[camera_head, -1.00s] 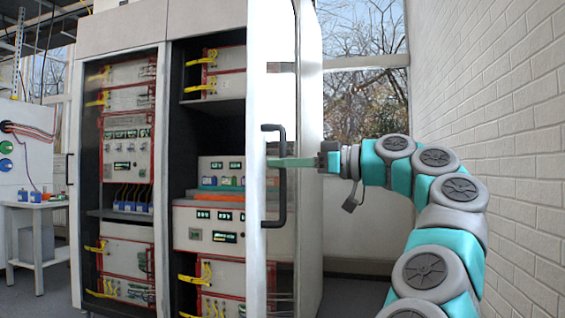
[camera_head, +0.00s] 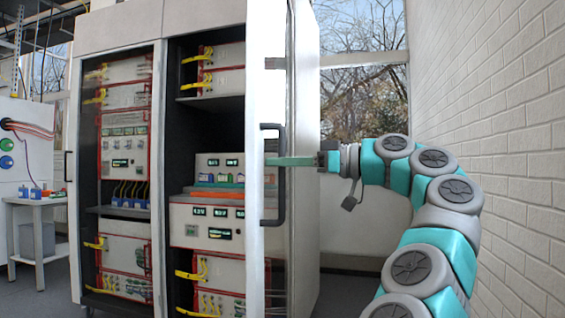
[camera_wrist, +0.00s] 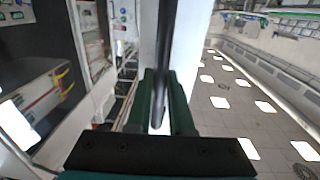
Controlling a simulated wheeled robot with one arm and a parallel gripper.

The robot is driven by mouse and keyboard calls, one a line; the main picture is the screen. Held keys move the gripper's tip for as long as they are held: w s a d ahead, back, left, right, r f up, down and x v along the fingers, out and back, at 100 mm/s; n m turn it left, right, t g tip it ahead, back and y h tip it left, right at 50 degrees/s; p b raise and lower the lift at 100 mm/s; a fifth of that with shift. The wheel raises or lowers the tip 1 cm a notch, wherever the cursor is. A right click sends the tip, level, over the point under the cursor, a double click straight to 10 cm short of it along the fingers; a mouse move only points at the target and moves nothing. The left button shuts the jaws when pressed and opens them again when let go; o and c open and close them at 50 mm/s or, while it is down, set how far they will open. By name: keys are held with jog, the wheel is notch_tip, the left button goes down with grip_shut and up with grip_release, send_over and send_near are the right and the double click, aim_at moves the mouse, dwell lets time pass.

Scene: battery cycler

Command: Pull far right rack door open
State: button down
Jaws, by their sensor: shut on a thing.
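The far right rack door (camera_head: 256,100) stands swung open, seen nearly edge-on as a tall white frame with a glass pane. Its black vertical handle (camera_head: 279,200) is on the door's frame. My gripper (camera_head: 278,161) reaches in from the right, its green fingers at the upper half of the handle. In the wrist view, the two green fingers (camera_wrist: 160,100) are shut on the black handle (camera_wrist: 166,45), which runs between them. The white door frame (camera_wrist: 190,50) lies just behind the handle there.
The open right bay shows instruments with red trim and yellow handles (camera_head: 205,215). A left glazed rack door (camera_head: 125,130) is shut. A brick wall (camera_head: 500,130) is close to my arm on the right. A small table (camera_head: 40,205) stands at far left.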

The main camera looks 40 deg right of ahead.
jog(key=shift+d, duration=0.1)
jog(key=c, duration=1.1)
grip_release()
jog(key=p+v, duration=0.3)
jog(key=v, duration=0.4)
jog(key=shift+s+d, duration=0.25)
jog(key=shift+s, duration=0.05)
jog(key=shift+a, duration=0.1)
